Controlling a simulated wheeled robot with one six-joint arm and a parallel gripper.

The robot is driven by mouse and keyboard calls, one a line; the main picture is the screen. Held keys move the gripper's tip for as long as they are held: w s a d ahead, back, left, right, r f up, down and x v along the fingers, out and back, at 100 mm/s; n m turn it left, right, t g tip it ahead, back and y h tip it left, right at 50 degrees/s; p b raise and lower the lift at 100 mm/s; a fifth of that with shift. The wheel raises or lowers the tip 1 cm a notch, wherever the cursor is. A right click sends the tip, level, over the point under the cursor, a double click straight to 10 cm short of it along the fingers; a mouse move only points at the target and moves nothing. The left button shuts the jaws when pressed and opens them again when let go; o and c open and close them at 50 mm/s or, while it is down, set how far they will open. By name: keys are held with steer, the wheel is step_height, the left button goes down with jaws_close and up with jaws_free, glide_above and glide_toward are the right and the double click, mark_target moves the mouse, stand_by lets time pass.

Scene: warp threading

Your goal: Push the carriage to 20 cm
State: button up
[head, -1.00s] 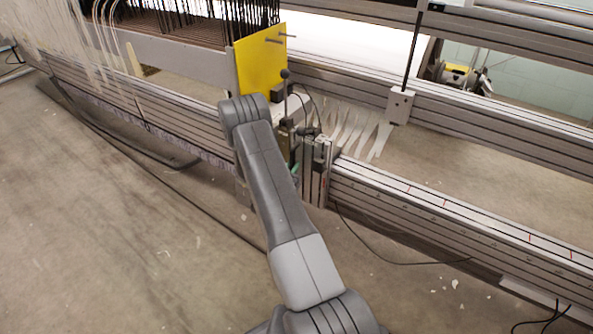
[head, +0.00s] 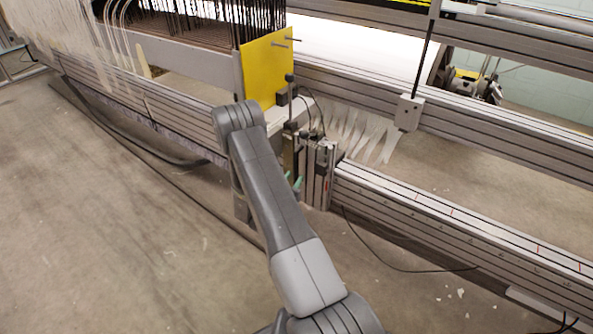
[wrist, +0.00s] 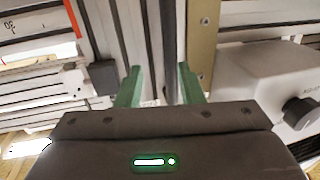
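The carriage (head: 318,170) is a grey and dark upright assembly on the front rail (head: 440,212), just right of the yellow plate (head: 265,72). My arm partly hides its left side. My gripper's green fingertips (head: 297,183) show low beside the carriage in the head view. In the wrist view my gripper (wrist: 158,82) has its two green fingers apart, with grey and dark strips visible beyond the gap. I cannot tell whether the fingers touch the carriage. A scale marked 30 with a red line (wrist: 76,18) shows at the upper left.
A rear rail (head: 500,130) carries a grey block (head: 408,112) with an upright rod. Pale threads (head: 360,135) spread between the rails. A black cable (head: 400,262) hangs along the front rail. The concrete floor at left front is mostly clear, with a dark cable on it.

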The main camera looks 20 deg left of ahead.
mark_target(295, 168)
steer(key=s+a+p, duration=0.1)
steer(key=s+a, duration=0.1)
steer(key=s, duration=0.6)
steer(key=shift+s, duration=0.3)
steer(key=shift+r, duration=0.1)
steer(key=w, duration=0.4)
steer(key=w+d+b, duration=0.1)
steer(key=w, duration=0.4)
steer(key=w+r+b, duration=0.1)
steer(key=w, duration=0.4)
steer(key=shift+d+r, duration=0.1)
steer(key=shift+d, duration=0.2)
jaws_close()
